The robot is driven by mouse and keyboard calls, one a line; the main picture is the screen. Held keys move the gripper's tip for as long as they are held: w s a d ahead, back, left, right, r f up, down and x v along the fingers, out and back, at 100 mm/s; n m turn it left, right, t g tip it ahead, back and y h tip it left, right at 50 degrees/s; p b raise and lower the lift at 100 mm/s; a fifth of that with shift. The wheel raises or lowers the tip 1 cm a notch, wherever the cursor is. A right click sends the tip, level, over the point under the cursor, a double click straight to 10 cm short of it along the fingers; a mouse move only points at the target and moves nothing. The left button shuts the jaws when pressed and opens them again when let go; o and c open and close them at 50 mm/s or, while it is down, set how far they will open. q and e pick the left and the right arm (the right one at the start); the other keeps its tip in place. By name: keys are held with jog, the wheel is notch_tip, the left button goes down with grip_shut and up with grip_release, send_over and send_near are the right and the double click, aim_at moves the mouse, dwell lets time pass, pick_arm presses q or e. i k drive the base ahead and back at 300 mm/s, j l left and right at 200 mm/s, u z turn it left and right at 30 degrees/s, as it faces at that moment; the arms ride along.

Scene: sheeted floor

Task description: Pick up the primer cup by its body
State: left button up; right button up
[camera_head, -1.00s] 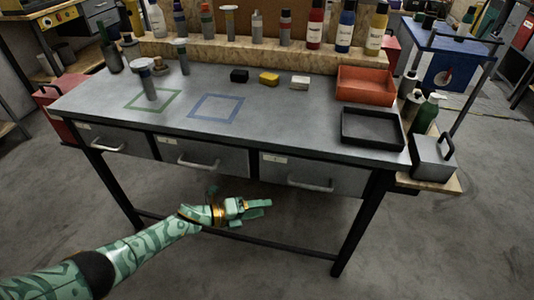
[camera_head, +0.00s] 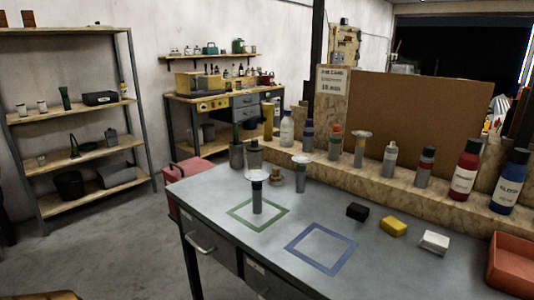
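A grey cup-like container (camera_head: 257,197) with a dark band and a wide pale top stands upright inside the green square outline (camera_head: 236,218) on the grey workbench (camera_head: 210,197); it is likely the primer cup, though no label is readable. A similar pale-topped container (camera_head: 301,178) stands behind it to the right, beside a short tan piece (camera_head: 275,181). Neither of my grippers shows in the head view.
A blue square outline (camera_head: 321,249) on the bench is empty. Black (camera_head: 357,211), yellow (camera_head: 393,226) and white (camera_head: 434,241) blocks lie to its right, near a red tray (camera_head: 514,265). Several bottles line the wooden ledge (camera_head: 402,182) behind.

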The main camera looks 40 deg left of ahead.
aim_at(255, 160)
jog(key=i+u, duration=0.1)
jog(key=u, duration=0.3)
jog(key=i+u, duration=0.15)
jog(key=u, duration=0.25)
jog(key=i+u, duration=0.1)
jog(key=u, duration=0.3)
jog(key=i+u, duration=0.1)
jog(key=u, duration=0.3)
